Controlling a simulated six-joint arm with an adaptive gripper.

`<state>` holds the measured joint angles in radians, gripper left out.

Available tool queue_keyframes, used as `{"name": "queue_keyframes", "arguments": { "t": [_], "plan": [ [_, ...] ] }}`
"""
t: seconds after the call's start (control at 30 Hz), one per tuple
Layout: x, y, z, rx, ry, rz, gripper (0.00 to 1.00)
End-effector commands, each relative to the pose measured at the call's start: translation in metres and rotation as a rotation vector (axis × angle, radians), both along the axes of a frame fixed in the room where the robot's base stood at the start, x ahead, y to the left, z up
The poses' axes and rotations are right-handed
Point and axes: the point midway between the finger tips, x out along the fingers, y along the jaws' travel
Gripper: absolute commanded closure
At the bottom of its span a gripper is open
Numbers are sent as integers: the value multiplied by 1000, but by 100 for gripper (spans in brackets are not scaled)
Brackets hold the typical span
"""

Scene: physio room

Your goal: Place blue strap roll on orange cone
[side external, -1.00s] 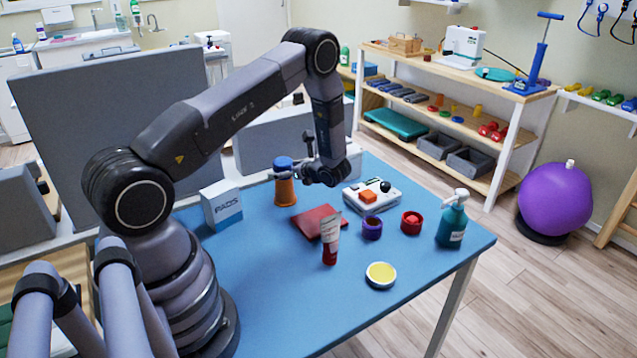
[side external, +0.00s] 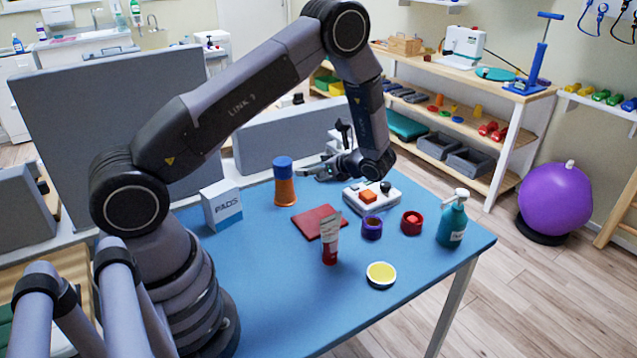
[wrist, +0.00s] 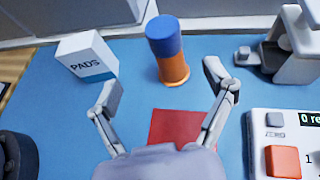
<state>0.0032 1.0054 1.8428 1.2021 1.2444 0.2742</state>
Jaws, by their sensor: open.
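The blue strap roll (side external: 283,164) sits on top of the orange cone (side external: 285,190), which stands upright on the blue table. In the wrist view the blue roll (wrist: 163,37) covers the top of the orange cone (wrist: 173,70), and the two look lined up. My gripper (side external: 322,160) is to the right of them in the side view, apart from both. In the wrist view my gripper (wrist: 163,86) has its fingers spread with nothing between them, and the roll and cone stand beyond the fingertips.
A white PADS box (side external: 222,205) stands left of the cone. A red cloth (side external: 312,221), a tube (side external: 330,242), a device with an orange button (side external: 371,197), a purple roll (side external: 372,228), a red roll (side external: 411,223), a yellow-topped tin (side external: 381,274) and a teal bottle (side external: 452,222) are nearby.

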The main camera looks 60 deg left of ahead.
Motion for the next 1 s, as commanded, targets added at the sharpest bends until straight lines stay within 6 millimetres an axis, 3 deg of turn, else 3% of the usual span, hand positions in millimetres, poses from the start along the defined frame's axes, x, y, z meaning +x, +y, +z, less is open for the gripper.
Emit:
{"name": "queue_keyframes", "arguments": {
  "t": [0.17,0.3,0.5,0.63,0.8,1.0],
  "plan": [
    [-19,-17,76,-95,-226,162,18],
    [-52,-39,138,-220,-457,329,18],
    [-110,-78,202,-437,-778,550,18],
    [-150,-106,231,-603,-977,681,18],
    [-196,-140,254,-833,-1199,834,18],
    [-226,-164,263,-1023,-1340,938,18]
  ]
}}
